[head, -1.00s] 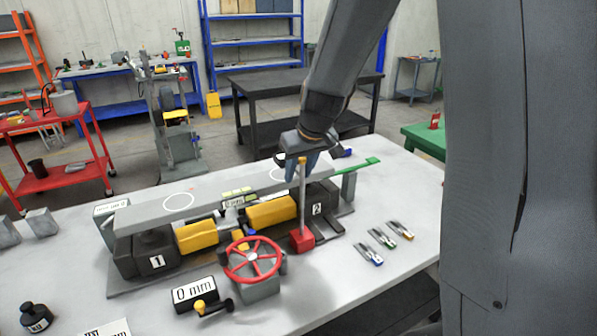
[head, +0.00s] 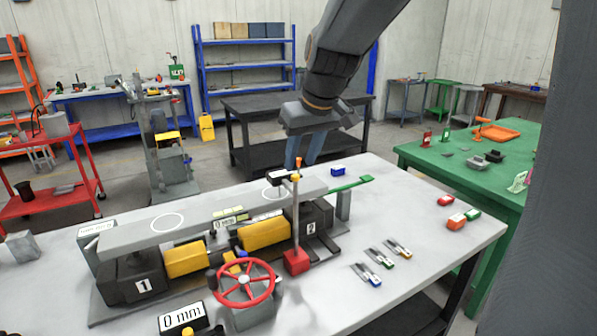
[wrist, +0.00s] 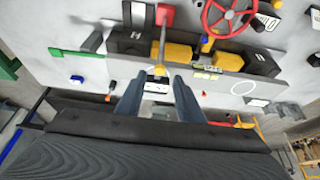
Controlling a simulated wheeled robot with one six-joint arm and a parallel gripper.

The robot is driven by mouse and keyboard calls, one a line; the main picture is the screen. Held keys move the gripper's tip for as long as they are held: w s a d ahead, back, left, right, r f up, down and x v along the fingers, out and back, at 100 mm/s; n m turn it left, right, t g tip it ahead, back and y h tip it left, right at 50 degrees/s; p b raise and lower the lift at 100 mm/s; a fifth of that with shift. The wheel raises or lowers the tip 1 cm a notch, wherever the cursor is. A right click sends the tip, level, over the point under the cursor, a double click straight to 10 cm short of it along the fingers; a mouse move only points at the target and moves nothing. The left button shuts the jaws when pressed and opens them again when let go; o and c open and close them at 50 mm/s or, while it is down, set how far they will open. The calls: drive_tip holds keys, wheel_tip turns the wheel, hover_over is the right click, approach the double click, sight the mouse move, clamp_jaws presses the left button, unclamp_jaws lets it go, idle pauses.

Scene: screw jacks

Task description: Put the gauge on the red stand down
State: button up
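My gripper (head: 303,162) is above and behind the gauge. In the wrist view, the gauge (wrist: 157,87) shows between my two spread fingers (wrist: 157,88), apparently beyond them. My gripper is open and empty.
A red handwheel (head: 246,287) and a "0 mm" display (head: 181,318) stand in front of the beam. Jacks marked 1 (head: 140,282) and 2 (head: 312,226) are under it. Several small tools (head: 381,258) lie to the right. A green table (head: 480,165) stands further right.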

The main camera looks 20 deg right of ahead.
drive_tip(key=s+a+f+m+g+h, duration=0.1)
drive_tip(key=s+f+m+g, duration=0.1)
drive_tip(key=s+f, duration=1.5)
drive_tip(key=shift+s+f+g, duration=0.2)
drive_tip(key=shift+g, duration=0.5)
drive_tip(key=shift+a+f, duration=0.1)
drive_tip(key=shift+f, duration=0.2)
drive_tip(key=shift+c, duration=0.3)
